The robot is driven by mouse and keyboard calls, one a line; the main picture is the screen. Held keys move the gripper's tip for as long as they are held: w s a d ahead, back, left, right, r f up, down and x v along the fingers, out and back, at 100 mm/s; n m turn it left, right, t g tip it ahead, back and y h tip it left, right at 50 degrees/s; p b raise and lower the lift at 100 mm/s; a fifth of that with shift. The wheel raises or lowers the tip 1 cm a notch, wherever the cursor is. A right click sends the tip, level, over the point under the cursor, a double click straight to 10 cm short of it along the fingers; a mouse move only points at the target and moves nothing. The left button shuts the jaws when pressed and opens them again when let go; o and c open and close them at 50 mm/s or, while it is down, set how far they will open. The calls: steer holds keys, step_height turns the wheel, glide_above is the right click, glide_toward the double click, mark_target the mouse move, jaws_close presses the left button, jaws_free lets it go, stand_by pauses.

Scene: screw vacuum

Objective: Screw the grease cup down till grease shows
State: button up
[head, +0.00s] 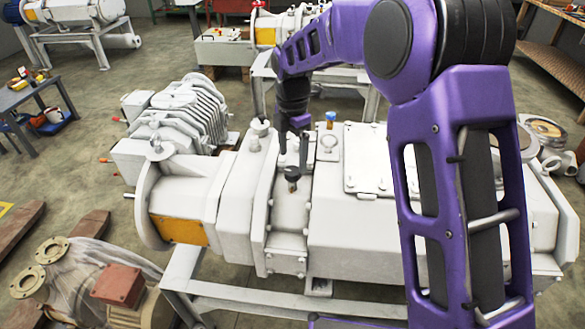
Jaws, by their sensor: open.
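A small cup with a dark cap and a brass-coloured lower part (292,177), which looks like the grease cup, stands upright on the white pump housing (290,215). My gripper (294,158) points down just above and behind it, with its dark fingers apart. I cannot tell whether a finger touches the cap. No grease can be made out at this size. My purple arm comes in from the right and covers part of the pump's right side.
A ribbed motor (180,112) is at the back left. A covered part with flanges (95,285) lies front left.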

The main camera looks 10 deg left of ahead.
mark_target(293, 171)
steer(key=shift+f, duration=2.15)
steer(key=shift+c, duration=0.3)
jaws_close()
